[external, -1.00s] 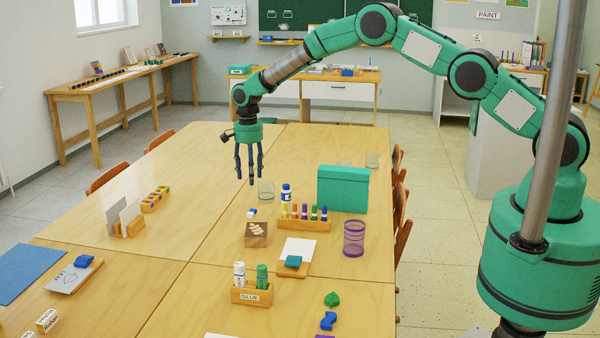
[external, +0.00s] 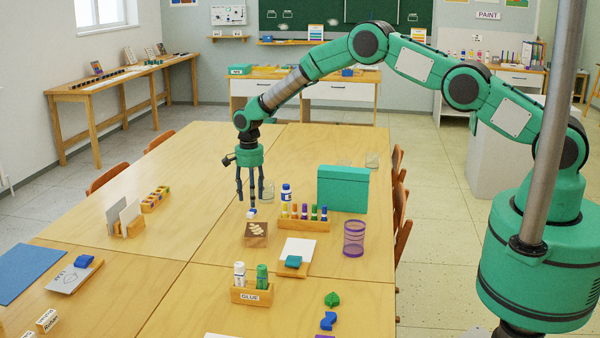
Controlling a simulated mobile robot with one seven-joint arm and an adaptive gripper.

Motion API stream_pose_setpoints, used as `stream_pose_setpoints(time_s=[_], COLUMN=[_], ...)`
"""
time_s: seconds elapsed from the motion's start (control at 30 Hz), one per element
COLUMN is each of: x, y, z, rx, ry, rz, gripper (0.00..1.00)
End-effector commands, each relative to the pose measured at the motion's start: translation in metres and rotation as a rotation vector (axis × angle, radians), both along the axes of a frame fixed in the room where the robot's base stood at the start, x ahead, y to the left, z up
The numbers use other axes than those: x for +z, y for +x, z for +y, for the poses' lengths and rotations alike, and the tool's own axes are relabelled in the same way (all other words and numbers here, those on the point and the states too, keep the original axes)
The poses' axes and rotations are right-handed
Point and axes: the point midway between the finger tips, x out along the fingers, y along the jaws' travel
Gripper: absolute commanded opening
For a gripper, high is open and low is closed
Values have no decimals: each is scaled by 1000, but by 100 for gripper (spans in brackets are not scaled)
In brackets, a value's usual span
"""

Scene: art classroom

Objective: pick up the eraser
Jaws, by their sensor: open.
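A small white and blue block that looks like the eraser (external: 251,214) lies on the wooden table, left of the marker rack and behind a stamped wooden block. My gripper (external: 247,203) is open, points down and is right above the eraser. One finger comes down just over the eraser in the picture, and the other hangs to its left. I cannot tell whether a fingertip touches it. The eraser's top is partly hidden by the finger.
Close by stand a glass jar (external: 267,190), a glue bottle (external: 286,193), the marker rack (external: 303,224) and the wooden block (external: 256,235). A green box (external: 342,189) and a purple mesh cup (external: 354,238) are to the right.

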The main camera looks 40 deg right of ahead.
Motion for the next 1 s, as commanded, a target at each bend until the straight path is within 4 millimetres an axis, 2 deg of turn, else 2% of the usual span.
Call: stream_pose_setpoints(time_s=[0.43,0.8,1.0], x=[-5,-42,-53], y=[0,-3,-2], z=[-1,-4,-4], rx=[0,0,0], ry=[-1,-1,0], rz=[1,1,0], gripper=[51,51,51])
